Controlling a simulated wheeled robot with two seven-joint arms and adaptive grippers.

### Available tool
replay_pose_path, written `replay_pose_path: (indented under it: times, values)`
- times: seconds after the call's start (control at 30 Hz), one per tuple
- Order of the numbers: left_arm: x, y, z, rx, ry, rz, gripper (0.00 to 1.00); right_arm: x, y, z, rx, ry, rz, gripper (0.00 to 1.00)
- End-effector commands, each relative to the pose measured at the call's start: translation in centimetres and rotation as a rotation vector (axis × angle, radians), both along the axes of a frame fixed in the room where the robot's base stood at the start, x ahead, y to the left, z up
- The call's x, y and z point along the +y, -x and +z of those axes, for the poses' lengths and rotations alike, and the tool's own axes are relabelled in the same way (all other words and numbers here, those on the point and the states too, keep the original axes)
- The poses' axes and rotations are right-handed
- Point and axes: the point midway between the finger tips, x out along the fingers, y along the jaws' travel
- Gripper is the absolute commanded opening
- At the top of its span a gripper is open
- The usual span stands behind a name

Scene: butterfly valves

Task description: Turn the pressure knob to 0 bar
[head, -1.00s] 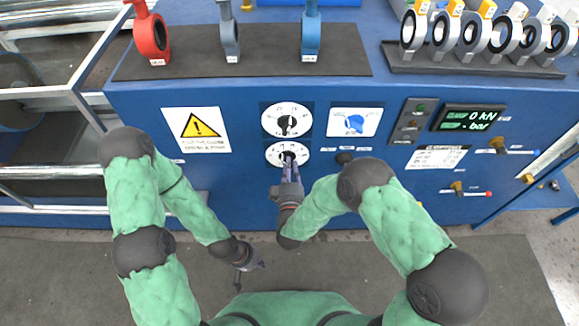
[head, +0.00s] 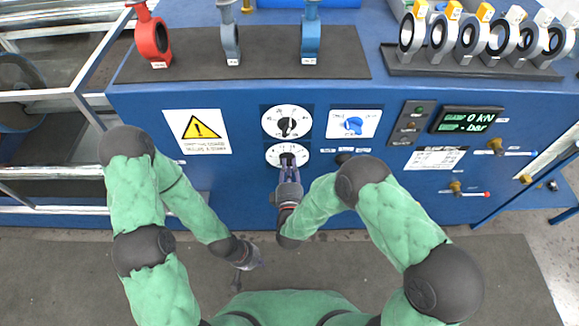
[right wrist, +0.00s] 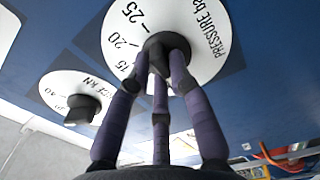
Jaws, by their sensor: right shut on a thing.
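The pressure knob (right wrist: 160,54) is a dark knob at the centre of a white round dial marked "PRESSURE bar" (right wrist: 205,45). In the head view this is the lower dial (head: 273,157) on the blue panel. My right gripper (head: 288,165) is at this dial, and in the right wrist view its purple fingers (right wrist: 162,62) are closed around the knob. The fingers hide part of the knob, so its exact setting cannot be read. My left gripper (head: 243,268) hangs low over the floor, away from the panel; its fingers are too dark to judge.
A force dial (head: 287,122) sits just above, and a blue switch (head: 353,125) is to the right. A digital display (head: 467,120) shows kN and bar lines. Several valves (head: 310,38) stand on top. Lever taps (head: 497,147) stick out at right.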

Motion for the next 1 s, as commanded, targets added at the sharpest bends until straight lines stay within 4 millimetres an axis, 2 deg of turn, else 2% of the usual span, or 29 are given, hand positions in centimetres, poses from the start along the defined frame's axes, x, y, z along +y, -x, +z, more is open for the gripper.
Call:
replay_pose_path:
  times: [0.67,0.7,0.77,0.8,1.0]
  values:
    - [0.0,0.0,0.09,0.0,0.0,0.0,0.0,0.07,0.06,-0.1,0.003,0.07,0.001,0.0]
    - [0.0,0.0,0.09,0.0,0.0,0.0,0.0,0.07,0.06,-0.1,0.003,0.07,0.001,0.24]
    - [0.0,0.0,0.09,0.0,0.0,0.0,0.0,0.07,0.07,-0.1,0.003,0.069,0.002,0.41]
    - [0.0,0.0,0.09,0.0,0.0,0.0,0.0,0.06,0.06,-0.09,0.003,0.069,0.001,0.45]
    - [0.0,0.0,0.09,0.0,0.0,0.0,0.0,0.05,0.03,-0.03,0.002,0.068,0.001,0.45]
